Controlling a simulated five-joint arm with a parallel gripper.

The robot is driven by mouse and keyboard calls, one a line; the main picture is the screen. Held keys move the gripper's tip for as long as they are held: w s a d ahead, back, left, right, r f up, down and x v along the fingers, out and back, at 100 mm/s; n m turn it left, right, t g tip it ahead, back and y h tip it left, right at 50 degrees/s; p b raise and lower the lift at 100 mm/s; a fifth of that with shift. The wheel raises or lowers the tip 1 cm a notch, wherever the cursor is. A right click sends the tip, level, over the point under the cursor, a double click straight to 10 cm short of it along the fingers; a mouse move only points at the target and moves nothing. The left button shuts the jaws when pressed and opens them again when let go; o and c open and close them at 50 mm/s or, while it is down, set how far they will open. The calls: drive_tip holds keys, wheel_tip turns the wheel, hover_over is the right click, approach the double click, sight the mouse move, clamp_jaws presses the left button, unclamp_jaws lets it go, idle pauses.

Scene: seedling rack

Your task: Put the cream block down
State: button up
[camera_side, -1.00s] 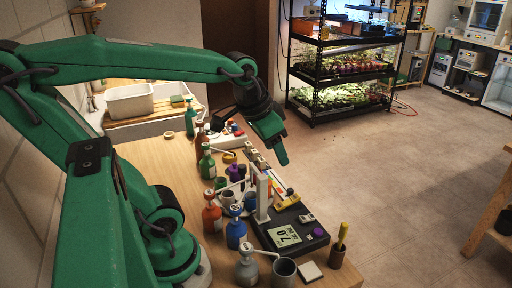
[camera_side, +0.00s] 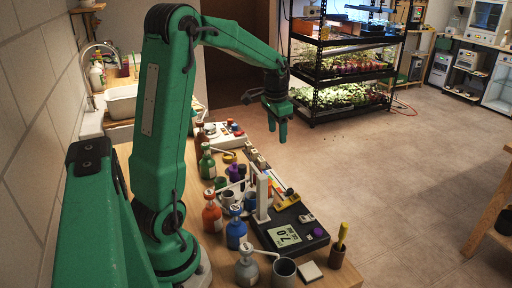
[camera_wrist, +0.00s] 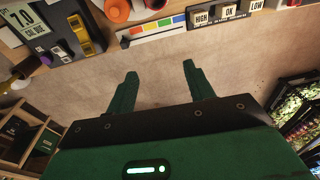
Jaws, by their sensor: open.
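My gripper (camera_side: 277,132) is open and empty, pointing down in the air past the bench's far right edge. In the wrist view its two green fingers (camera_wrist: 160,88) stand apart with only floor between them. Cream blocks marked HIGH (camera_wrist: 201,18), OK (camera_wrist: 229,12) and LOW (camera_wrist: 256,6) sit in a row on a dark strip at the bench edge, apart from the fingers. The row is small in the side view (camera_side: 261,163). I cannot tell which of them is the cream block of the task.
The wooden bench (camera_side: 200,172) holds bottles, including a red one (camera_side: 212,217) and a blue one (camera_side: 236,234), and a black meter (camera_side: 312,236) reading 7.0. A strip of coloured squares (camera_wrist: 157,29) lies beside the blocks. A plant rack (camera_side: 345,70) stands behind; open floor lies right.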

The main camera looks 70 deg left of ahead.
drive_tip(key=g, duration=0.1)
hover_over(261, 159)
drive_tip(key=shift+h, duration=0.4)
wheel_tip(261, 159, down, 8)
drive_tip(key=shift+f, duration=0.2)
drive_tip(key=shift+f, duration=0.1)
drive_tip(key=shift+f, duration=1.2)
drive_tip(key=shift+f, duration=0.1)
drive_tip(key=shift+f, duration=2.5)
drive_tip(key=c, duration=1.1)
drive_tip(key=shift+r, duration=0.15)
drive_tip(key=shift+c, duration=0.2)
